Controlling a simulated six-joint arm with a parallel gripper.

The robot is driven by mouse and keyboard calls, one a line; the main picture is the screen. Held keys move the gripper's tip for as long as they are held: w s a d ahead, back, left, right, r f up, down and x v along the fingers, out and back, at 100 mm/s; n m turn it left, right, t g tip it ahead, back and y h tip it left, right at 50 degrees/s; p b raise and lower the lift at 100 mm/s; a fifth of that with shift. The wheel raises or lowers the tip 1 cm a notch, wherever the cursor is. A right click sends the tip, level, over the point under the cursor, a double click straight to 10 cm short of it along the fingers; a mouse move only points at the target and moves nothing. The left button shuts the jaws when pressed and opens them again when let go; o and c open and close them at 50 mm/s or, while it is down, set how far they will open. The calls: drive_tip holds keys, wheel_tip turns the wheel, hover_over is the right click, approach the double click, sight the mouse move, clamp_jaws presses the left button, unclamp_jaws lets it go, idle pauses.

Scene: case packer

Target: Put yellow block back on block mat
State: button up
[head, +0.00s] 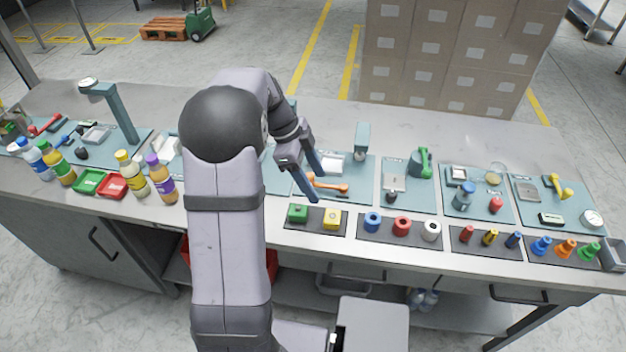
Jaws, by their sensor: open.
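The yellow block (332,217) appears to sit on the right part of the dark block mat (314,220), near the front of the bench. A green block (297,212) sits on the same mat, to its left. My gripper (318,187) is open, with its two blue-grey fingers apart and nothing visible between them. It is above and behind the mat, near an orange-handled tool (331,187). The fingertips appear clear of the yellow block. The exact height of the fingers above the bench is hard to tell.
Right of the block mat is a dark mat with blue, red and white rings (401,226). Further right are mats with small coloured pegs and cones (566,249). Bottles (160,178) and trays stand left of my arm. My arm hides part of the bench.

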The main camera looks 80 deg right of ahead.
drive_tip(key=shift+w+r, duration=0.1)
drive_tip(key=shift+r, duration=0.1)
drive_tip(key=w+a+f+n+t+h, duration=0.1)
drive_tip(key=w+a+n, duration=0.75)
drive_tip(key=w, duration=0.35)
drive_tip(key=w+a+n+t, duration=0.2)
drive_tip(key=w+a+n, duration=0.65)
drive_tip(key=w, duration=0.25)
drive_tip(key=a+f+n+t+y, duration=0.1)
drive_tip(key=a+f+n, duration=0.2)
drive_tip(key=a+n, duration=1.6)
drive_tip(key=a, duration=0.8)
drive_tip(key=shift+w+f+t, duration=0.15)
drive_tip(key=shift+t, duration=0.15)
